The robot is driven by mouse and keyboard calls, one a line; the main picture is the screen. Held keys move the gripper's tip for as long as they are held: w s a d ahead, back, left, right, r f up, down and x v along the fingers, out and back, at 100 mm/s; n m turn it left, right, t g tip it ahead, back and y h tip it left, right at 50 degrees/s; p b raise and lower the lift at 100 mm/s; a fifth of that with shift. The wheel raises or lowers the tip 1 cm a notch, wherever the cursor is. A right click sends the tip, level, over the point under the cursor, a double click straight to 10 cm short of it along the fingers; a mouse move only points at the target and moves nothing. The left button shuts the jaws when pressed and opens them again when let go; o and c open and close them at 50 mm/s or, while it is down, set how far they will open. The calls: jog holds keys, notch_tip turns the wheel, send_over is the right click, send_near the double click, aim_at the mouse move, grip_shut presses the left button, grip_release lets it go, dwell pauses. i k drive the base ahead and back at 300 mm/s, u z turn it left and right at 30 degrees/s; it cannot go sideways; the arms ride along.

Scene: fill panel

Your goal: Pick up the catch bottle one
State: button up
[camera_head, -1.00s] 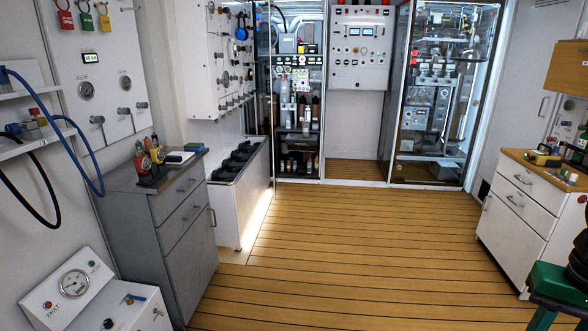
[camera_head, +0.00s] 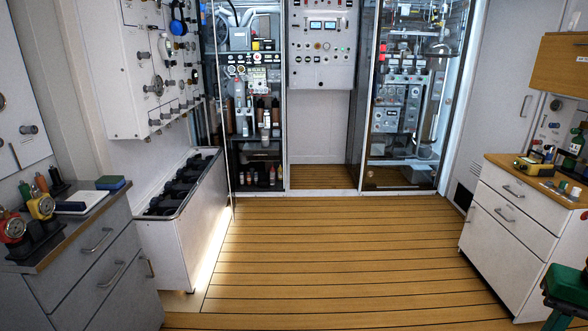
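I cannot tell which item is the catch bottle one. Several small bottles (camera_head: 266,176) stand low inside the open-looking middle cabinet (camera_head: 258,155), with taller dark cylinders (camera_head: 268,108) on the shelf above. A green bottle (camera_head: 576,142) stands at the back of the right counter. Small coloured bottles (camera_head: 42,183) stand on the grey cabinet at left. All are far from the camera or small in view. My gripper is not in view.
The plank floor (camera_head: 320,250) is clear in the middle. A grey drawer cabinet (camera_head: 95,245) and white trough (camera_head: 185,235) line the left. A white drawer unit (camera_head: 505,225) stands at right, with a green stool (camera_head: 568,284) before it. A glass cabinet (camera_head: 400,150) stands at the back right.

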aim_at(245, 126)
jog(key=z, duration=0.25)
jog(key=i, duration=4.6)
jog(key=u, duration=0.65)
jog(key=i, duration=1.15)
jog(key=u, duration=0.75)
jog(key=i, duration=1.65)
jog(key=u, duration=0.4)
